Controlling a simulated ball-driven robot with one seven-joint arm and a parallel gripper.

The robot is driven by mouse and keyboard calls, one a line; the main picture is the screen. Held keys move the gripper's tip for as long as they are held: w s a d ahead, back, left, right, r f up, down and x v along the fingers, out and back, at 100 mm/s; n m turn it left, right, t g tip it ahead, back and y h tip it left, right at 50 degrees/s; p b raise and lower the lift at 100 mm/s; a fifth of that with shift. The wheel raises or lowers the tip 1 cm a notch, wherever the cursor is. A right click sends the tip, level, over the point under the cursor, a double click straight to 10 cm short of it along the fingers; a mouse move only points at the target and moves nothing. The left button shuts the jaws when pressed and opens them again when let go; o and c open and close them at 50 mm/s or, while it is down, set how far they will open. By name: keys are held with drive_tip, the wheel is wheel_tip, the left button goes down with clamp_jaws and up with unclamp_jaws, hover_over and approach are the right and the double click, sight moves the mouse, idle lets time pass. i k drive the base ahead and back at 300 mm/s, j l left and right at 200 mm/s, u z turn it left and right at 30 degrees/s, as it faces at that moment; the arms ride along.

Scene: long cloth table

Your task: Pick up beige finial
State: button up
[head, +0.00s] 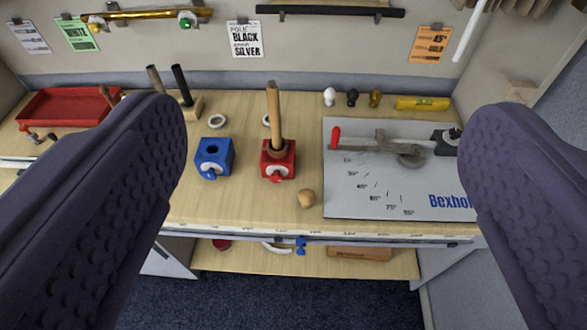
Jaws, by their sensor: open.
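The beige finial (306,198) is a small, rounded wooden knob. It lies on the wooden bench top (245,205) near its front edge, just left of the grey board. My gripper (325,160) is open, with its two dark, dimpled fingers at the left and right sides of the view. The finial shows in the gap between the fingers, well beyond them and untouched. Nothing is between the fingers.
A red block (278,158) holding an upright wooden rod (274,110) and a blue block (214,156) stand left of the finial. The grey board (390,185) carries a metal tool. White, black and brown finials (375,98) stand behind. A red tray (65,105) is far left.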

sight(306, 196)
drive_tip(key=i+z, duration=0.35)
drive_tip(key=i+j+z, duration=0.2)
drive_tip(key=i+z, duration=0.15)
drive_tip(key=i+j+z, duration=0.35)
drive_tip(key=l, duration=0.1)
